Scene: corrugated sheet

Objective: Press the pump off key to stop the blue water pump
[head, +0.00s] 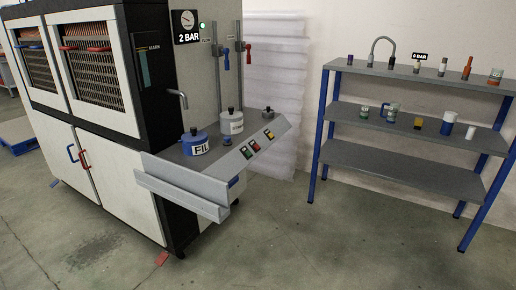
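A blue-and-white round unit (195,144) with a black knob on top and a label reading "FIL" stands on the grey shelf at the front of the machine. I take it to be the blue water pump, but I cannot confirm this. Any writing on the keys is too small to read, so I cannot tell which is pump off. Neither of my grippers is in view.
A large white-and-black cabinet (95,165) fills the left. A grey trough (180,192) juts out below the panel. A white unit (230,121) stands behind the blue one. A blue-framed shelf (400,169) with small vessels stands right. The floor (330,250) in front is clear.

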